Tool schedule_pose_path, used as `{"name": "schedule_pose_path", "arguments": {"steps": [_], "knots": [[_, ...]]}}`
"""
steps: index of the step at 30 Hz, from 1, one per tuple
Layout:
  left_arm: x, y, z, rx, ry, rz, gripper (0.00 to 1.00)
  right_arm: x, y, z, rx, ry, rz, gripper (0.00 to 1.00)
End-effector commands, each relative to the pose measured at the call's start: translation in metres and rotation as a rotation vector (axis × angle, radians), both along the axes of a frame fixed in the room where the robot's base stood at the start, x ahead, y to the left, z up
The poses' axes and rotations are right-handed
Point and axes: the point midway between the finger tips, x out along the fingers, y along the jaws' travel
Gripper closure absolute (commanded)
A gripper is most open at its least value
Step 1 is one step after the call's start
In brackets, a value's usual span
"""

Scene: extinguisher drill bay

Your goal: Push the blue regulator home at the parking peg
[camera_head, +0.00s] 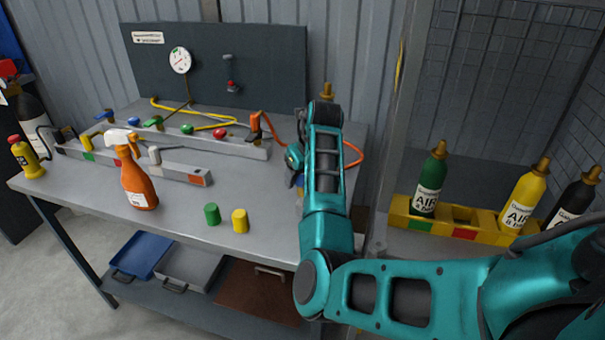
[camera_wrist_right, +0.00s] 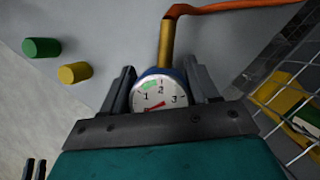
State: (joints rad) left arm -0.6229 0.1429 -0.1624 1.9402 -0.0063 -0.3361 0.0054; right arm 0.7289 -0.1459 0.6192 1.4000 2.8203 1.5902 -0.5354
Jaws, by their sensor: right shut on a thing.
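The blue regulator (camera_wrist_right: 138,78) has a round white gauge face with a red needle and a small green mark. In the right wrist view it sits between the two dark fingers of my right gripper (camera_wrist_right: 160,90), which is shut on it. A brass stem (camera_wrist_right: 166,45) extends beyond it, up to the orange hose. In the head view my right forearm hides most of the gripper and regulator at the right of the table. A brass fitting (camera_head: 327,92) shows behind the arm. I cannot clearly identify the parking peg or whether the regulator touches it.
The orange hose (camera_head: 352,152) curves right of my arm. The grey table (camera_head: 95,190) carries an orange spray bottle (camera_head: 140,188), a green cap (camera_head: 212,214), a yellow cap (camera_head: 240,221) and a manifold rail (camera_head: 240,150). A yellow rack (camera_head: 400,213) holds bottles at right.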

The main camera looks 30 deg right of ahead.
Motion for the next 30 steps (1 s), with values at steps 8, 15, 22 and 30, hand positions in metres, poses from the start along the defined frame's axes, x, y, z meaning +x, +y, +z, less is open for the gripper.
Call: {"name": "schedule_pose_path", "arguments": {"steps": [8, 15, 22, 30], "knots": [[-0.002, 0.000, -0.008, -0.001, 0.004, 0.000, 0.57, 0.001, 0.000, -0.008, -0.001, -0.003, 0.001, 0.72], [-0.002, 0.000, -0.013, 0.000, 0.005, 0.000, 0.57, 0.001, 0.000, -0.015, -0.001, -0.003, 0.001, 0.72], [-0.002, 0.000, -0.015, -0.001, 0.004, 0.000, 0.57, 0.001, 0.000, -0.018, -0.001, -0.003, 0.001, 0.72], [-0.002, 0.000, -0.014, -0.001, 0.004, 0.000, 0.57, 0.001, 0.000, -0.018, -0.001, -0.003, 0.001, 0.72]]}}
